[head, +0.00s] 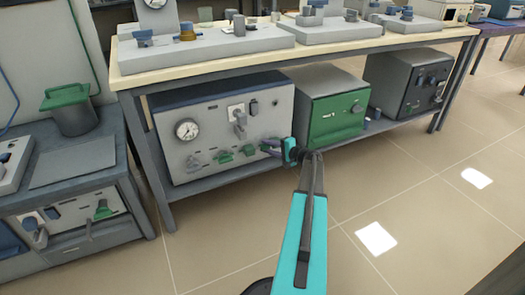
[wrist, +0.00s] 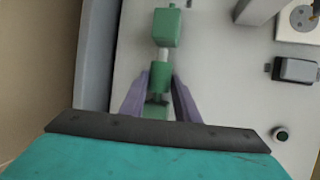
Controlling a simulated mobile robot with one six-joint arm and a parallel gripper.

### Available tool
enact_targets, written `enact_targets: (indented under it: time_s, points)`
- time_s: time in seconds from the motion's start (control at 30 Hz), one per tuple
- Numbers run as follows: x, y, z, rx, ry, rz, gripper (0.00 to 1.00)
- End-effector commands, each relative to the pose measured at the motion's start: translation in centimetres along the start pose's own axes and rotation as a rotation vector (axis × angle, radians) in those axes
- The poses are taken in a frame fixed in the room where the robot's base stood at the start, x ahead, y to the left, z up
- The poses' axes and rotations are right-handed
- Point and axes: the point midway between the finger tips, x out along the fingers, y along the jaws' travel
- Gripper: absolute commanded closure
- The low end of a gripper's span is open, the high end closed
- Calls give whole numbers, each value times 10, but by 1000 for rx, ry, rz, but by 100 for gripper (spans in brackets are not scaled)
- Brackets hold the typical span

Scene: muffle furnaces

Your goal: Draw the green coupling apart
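The green coupling lies along the lower part of the grey furnace panel. Its far half (head: 223,155) is a green block that also shows at the top of the wrist view (wrist: 167,25). Its near half (head: 248,150) is green too and shows lower in the wrist view (wrist: 161,74). A short pale piece (wrist: 164,55) shows between the halves. My gripper (wrist: 161,88) has its purple-grey fingers on both sides of the near half, very close to it. Whether they press on it I cannot tell. In the head view my gripper (head: 274,148) is at the panel's lower right.
A gauge (head: 187,129), a socket with a grey plug (head: 238,118) and a dark switch (head: 253,107) are on the same panel. A green furnace box (head: 335,112) stands close to the right. The bench top (head: 215,48) overhangs above. Floor in front is clear.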

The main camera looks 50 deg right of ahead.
Motion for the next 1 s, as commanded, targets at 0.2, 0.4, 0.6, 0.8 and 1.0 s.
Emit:
enact_targets:
  time_s: [0.2,0.4,0.6,0.8,1.0]
  points:
    - [-1,0,-1,0,-1,0,67]
    - [-3,0,0,0,-2,0,67]
    - [-17,-2,1,0,-2,1,67]
    - [-45,-2,1,1,-1,1,67]
    - [-78,-3,1,1,0,0,67]
